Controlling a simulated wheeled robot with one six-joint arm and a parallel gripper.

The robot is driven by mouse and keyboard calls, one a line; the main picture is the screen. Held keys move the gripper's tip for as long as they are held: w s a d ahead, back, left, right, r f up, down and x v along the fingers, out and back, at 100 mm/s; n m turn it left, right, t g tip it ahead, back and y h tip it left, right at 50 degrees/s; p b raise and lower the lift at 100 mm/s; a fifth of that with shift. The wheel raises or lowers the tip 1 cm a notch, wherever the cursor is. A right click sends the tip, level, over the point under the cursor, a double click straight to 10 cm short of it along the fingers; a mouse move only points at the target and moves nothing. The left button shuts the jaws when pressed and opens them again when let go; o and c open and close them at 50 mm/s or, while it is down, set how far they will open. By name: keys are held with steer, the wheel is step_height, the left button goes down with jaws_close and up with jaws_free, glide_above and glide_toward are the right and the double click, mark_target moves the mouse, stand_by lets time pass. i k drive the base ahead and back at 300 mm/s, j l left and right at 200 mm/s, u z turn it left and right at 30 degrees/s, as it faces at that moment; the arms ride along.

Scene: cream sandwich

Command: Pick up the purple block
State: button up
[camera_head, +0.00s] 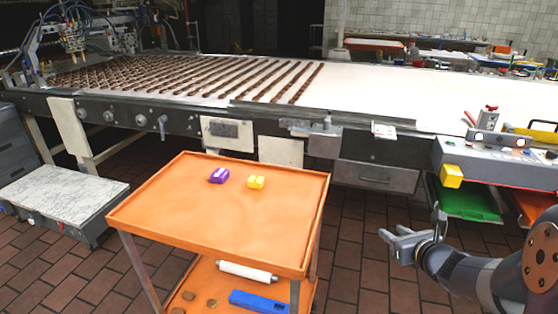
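The purple block (219,176) lies on the top of the orange cart (190,222), towards its back edge. A yellow block (256,182) lies just to its right, with a small gap between them. My gripper (384,236) is at the right, beyond the cart's right edge and well apart from both blocks. Its fingers point left. They look spread apart with nothing between them. Neither block is hidden.
A long conveyor table (380,92) with rows of brown pieces runs behind the cart. The cart's lower shelf holds a white roll (247,271) and a blue object (259,301). A grey step (62,193) stands at the left. The rest of the cart top is clear.

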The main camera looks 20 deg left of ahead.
mark_target(220, 176)
steer(key=j+z, duration=0.2)
steer(key=j, duration=0.3)
steer(key=j+z, duration=0.2)
steer(key=j, duration=0.35)
steer(key=k+j+z, duration=0.2)
steer(key=j, duration=0.3)
steer(key=j+z, duration=0.2)
steer(key=j, duration=0.3)
steer(key=k+j+z, duration=0.2)
steer(key=j, duration=0.25)
steer(key=k+j, duration=0.1)
steer(key=j, duration=0.35)
steer(key=k+j, duration=0.15)
steer(key=j, duration=0.3)
steer(key=k+j, duration=0.1)
steer(key=j, duration=0.3)
steer(key=k+j, duration=0.15)
steer(key=j, duration=0.3)
